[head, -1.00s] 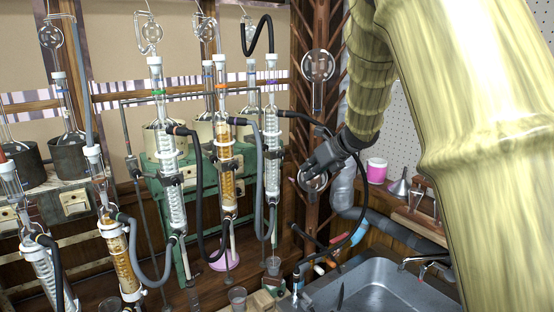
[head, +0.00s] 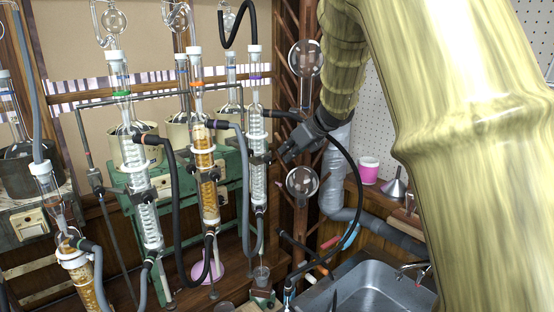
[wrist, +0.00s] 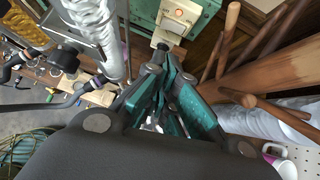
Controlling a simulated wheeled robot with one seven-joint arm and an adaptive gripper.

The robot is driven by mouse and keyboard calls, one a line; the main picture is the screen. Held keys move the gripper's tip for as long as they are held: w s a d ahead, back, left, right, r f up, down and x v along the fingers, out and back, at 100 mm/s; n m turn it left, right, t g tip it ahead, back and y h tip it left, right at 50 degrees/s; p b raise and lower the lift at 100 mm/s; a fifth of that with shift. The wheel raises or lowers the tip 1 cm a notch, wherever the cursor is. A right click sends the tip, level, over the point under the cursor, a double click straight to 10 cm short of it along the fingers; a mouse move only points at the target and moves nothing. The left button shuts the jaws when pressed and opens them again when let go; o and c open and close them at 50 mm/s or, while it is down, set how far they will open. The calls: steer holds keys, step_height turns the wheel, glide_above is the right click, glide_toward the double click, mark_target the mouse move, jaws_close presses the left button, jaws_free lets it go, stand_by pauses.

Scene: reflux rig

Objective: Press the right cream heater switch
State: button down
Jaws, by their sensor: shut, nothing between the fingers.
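A cream switch box (wrist: 180,14) with a small orange-red button is at the top of the wrist view, on a green stand, just beyond my fingers. I cannot tell for certain from that view which heater it belongs to. The right cream heater (head: 231,109) stands on the green stand (head: 232,168) in the head view, partly behind glassware. Its switch is not clearly visible there, with the right condenser in front. My gripper (head: 286,157) is shut and empty, right of that condenser and apart from it. Its teal-padded fingers (wrist: 170,72) point toward the switch box in the wrist view.
The right glass condenser (head: 258,170) and black hoses (head: 345,150) are close to my gripper. A brown wooden post (head: 302,215) with round glass flasks (head: 302,181) stands just behind it.

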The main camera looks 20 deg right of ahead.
steer(key=p+x, duration=0.4)
steer(key=x, duration=0.8)
steer(key=shift+w+a+r, duration=0.25)
steer(key=shift+w+r, duration=0.05)
steer(key=shift+w, duration=0.2)
